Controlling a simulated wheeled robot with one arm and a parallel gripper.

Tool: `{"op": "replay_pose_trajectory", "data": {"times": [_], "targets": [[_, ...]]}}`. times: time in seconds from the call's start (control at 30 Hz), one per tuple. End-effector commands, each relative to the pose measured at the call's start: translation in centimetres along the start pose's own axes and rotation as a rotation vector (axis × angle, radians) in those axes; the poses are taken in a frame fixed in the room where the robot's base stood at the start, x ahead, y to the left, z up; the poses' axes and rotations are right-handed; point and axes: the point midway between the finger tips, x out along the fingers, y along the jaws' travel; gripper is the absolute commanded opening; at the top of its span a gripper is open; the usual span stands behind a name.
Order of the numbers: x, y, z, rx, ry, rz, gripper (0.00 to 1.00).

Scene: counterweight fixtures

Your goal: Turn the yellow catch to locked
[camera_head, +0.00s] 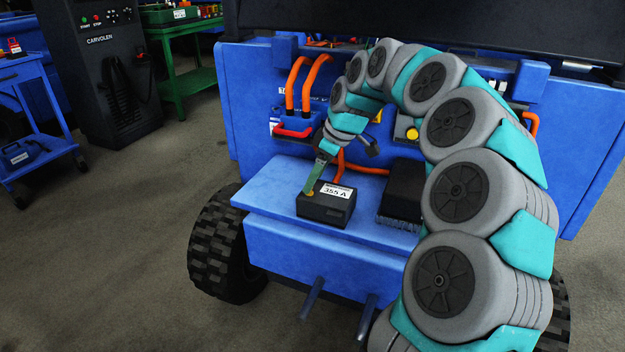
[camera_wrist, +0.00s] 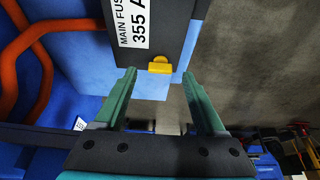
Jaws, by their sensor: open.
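The yellow catch (camera_wrist: 159,66) sits at the edge of a black fuse box (camera_wrist: 178,30) labelled "MAIN FUSE 355 A" in the wrist view. The box (camera_head: 322,211) rests on the blue shelf in the head view. My gripper (camera_wrist: 159,74) is open, its two green fingers either side of the catch in the picture, with gaps on both sides. I cannot tell how far the fingertips are from it in depth. In the head view my gripper (camera_head: 309,192) reaches down at the box's left side and mostly hides the catch. Whether the catch is locked is unclear.
The blue shelf (camera_head: 280,185) also holds a black brush-like block (camera_head: 402,190) right of the box. Orange cables (camera_head: 307,80) and a red handle (camera_head: 293,131) are on the blue panel behind. A yellow round knob (camera_head: 412,134) is farther right. The shelf left of the box is clear.

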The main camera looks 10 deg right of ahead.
Motion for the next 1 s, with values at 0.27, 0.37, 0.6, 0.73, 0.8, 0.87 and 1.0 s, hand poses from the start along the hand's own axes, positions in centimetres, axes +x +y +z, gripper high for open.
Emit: {"op": "replay_pose_trajectory", "data": {"times": [0.27,0.37,0.6,0.73,0.8,0.87,1.0], "targets": [[2.1,-0.1,0.0,0.000,-0.001,-0.001,0.72],[2.1,0.0,0.0,0.000,-0.001,0.000,0.72],[2.0,0.0,0.0,0.000,0.000,0.000,0.52],[2.0,0.0,0.0,0.000,0.000,0.000,0.38],[2.0,0.0,0.0,0.000,0.000,0.000,0.30],[2.0,0.0,0.0,0.000,0.000,0.000,0.23],[2.0,0.0,0.0,0.000,0.000,0.000,0.07]]}}
